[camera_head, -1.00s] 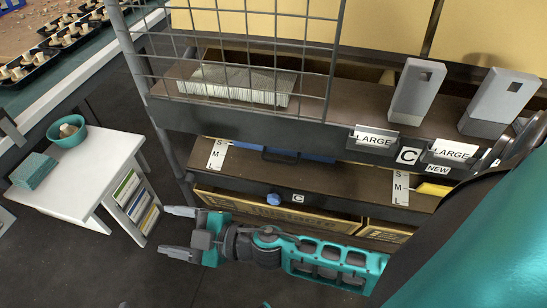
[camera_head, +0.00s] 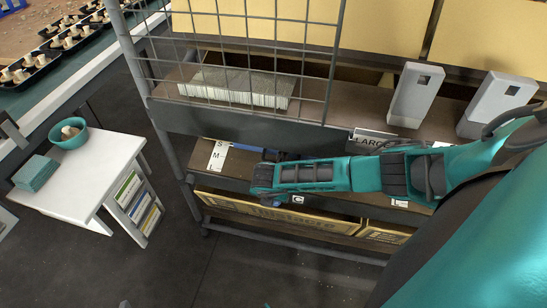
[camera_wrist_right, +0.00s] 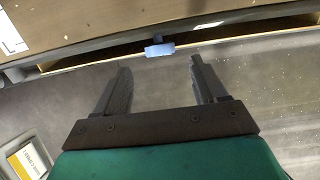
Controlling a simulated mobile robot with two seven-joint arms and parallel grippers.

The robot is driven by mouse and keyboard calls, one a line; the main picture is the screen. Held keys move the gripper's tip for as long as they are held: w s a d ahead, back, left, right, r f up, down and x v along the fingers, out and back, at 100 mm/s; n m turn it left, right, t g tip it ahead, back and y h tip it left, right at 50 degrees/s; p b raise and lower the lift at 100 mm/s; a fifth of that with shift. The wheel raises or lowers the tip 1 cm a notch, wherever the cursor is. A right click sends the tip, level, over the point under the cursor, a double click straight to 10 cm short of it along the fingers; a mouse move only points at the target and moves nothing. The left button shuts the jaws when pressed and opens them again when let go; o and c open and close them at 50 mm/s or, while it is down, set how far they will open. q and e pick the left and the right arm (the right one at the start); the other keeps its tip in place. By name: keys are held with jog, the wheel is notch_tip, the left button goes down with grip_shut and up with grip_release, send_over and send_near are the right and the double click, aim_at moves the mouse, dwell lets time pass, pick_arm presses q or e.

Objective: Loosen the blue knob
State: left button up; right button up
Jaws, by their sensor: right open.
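The blue knob (camera_wrist_right: 160,50) sticks out from the front edge of a brown shelf in the right wrist view. In the head view my right arm covers most or all of it. My right gripper (camera_wrist_right: 162,72) is open and empty, its two dark fingers pointing toward the shelf. The knob lies ahead of the fingertips, roughly centred between them and apart from them. In the head view the fingers are hidden by my right arm. My left gripper is not in view.
The shelf rack has a wire mesh panel (camera_head: 235,50) and grey holders (camera_head: 415,95) on its upper shelf. A white side table (camera_head: 85,175) with a teal bowl (camera_head: 68,132) stands at left. Open floor (camera_head: 190,265) lies in front of the rack.

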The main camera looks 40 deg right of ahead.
jog(key=b+x, duration=0.3)
jog(key=x, duration=0.4)
jog(key=shift+f+b, duration=0.15)
jog(key=shift+b, duration=0.2)
jog(key=shift+c, duration=0.4)
jog(key=c, duration=1)
jog(key=shift+a, duration=0.1)
